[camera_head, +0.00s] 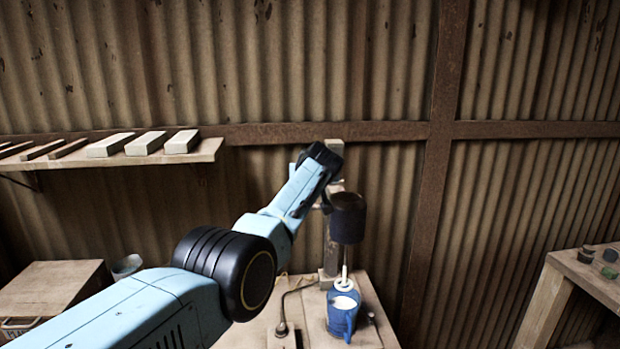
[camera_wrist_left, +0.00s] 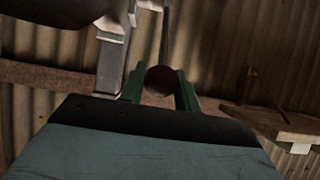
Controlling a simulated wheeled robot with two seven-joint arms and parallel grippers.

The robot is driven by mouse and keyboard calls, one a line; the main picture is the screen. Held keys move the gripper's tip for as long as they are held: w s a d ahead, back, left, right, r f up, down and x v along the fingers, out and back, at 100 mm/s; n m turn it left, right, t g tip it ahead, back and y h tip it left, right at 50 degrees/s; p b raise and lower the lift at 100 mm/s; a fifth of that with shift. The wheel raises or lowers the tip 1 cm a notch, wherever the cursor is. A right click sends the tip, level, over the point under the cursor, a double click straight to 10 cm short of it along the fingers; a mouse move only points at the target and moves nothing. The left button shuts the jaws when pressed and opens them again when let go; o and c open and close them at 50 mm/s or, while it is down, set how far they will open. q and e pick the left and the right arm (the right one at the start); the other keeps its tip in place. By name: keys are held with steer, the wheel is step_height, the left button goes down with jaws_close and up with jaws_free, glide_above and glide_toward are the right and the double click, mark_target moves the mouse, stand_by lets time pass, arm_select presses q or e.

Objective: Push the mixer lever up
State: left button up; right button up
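The mixer has a dark cylindrical motor head (camera_head: 348,217) on an upright post, with a shaft reaching down into a blue jug (camera_head: 342,312) holding something white. My left arm reaches up to the left side of the mixer head, and its wrist hides the fingers in the head view. In the left wrist view, the two green fingers of my left gripper (camera_wrist_left: 159,88) stand apart. A dark round knob (camera_wrist_left: 160,80), perhaps the lever's end, shows between the fingertips; I cannot tell whether they touch it. The rest of the lever is unclear. My right gripper is out of view.
A wall shelf (camera_head: 200,153) with several pale blocks and dark bars is at the left. A wooden bench (camera_head: 590,275) with small dark items is at the right. A corrugated wall closes the back.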

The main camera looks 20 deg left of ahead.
arm_select(q)
steer(key=o, duration=0.4)
steer(key=shift+w+a+f, duration=0.15)
steer(key=shift+w+f, duration=0.05)
steer(key=shift+f, duration=0.1)
steer(key=shift+c, duration=0.2)
steer(key=shift+s+r, duration=0.15)
steer(key=shift+r, duration=0.15)
steer(key=shift+d, duration=0.2)
steer(key=b+v, duration=0.3)
steer(key=v, duration=1)
steer(key=shift+s+f, duration=0.1)
steer(key=shift+f, duration=0.05)
